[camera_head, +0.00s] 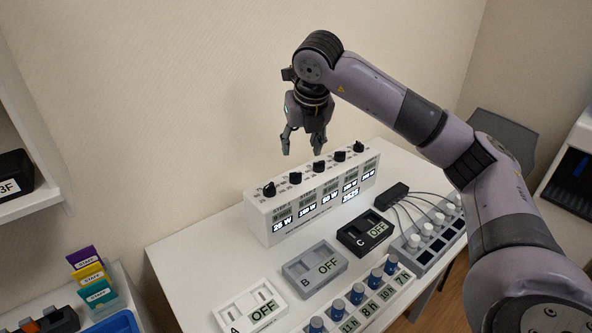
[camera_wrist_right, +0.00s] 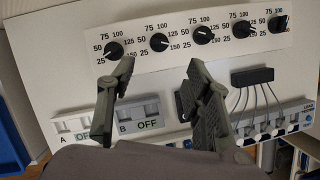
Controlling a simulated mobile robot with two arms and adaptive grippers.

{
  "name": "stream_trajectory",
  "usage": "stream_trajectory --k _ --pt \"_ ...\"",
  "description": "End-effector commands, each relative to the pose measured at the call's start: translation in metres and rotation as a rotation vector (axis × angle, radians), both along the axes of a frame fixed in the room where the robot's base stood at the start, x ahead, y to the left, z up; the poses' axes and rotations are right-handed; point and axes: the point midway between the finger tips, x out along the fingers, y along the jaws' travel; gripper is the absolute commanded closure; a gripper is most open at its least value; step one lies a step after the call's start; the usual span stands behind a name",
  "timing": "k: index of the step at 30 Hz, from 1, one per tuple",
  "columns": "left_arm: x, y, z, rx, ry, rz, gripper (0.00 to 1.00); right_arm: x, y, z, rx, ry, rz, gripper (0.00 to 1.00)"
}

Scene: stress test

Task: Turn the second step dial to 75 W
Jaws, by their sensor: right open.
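A long white box (camera_head: 270,232) carries a row of black dials on its sloped top and small displays on its front. The second dial from the left (camera_head: 294,177) also shows in the wrist view (camera_wrist_right: 158,42), with a printed scale from 25 to 150 around it. Its pointer is too small to read surely; the display below it seems to read 100 W. My right gripper (camera_head: 302,150) is open and empty, pointing down above the box, apart from the dials. In the wrist view its fingertips (camera_wrist_right: 160,64) lie either side of the second dial's column. My left gripper is out of view.
Switch boxes A (camera_head: 232,314), B (camera_head: 300,282) and C (camera_head: 352,238), all marked OFF, stand in front of the dial box. Blue knobs (camera_head: 357,294) and a cabled panel (camera_head: 412,252) are nearby. A wall is close behind.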

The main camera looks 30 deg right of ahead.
Motion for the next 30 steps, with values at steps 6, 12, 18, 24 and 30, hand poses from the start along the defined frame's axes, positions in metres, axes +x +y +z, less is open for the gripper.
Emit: stream_trajectory --k 6,12,18,24,30 --pt "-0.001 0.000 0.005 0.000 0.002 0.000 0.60 0.017 -0.006 -0.045 0.000 0.004 -0.002 0.54" --pt "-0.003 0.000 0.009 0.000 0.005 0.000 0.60 0.031 -0.010 -0.080 0.000 0.003 0.000 0.54" --pt "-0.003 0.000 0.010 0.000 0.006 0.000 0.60 0.039 -0.013 -0.099 0.000 0.000 0.000 0.54" --pt "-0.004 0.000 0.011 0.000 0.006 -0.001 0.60 0.041 -0.013 -0.104 0.000 -0.001 0.001 0.54" --pt "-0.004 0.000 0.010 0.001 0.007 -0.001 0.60 0.041 -0.013 -0.104 0.000 -0.001 0.001 0.56"
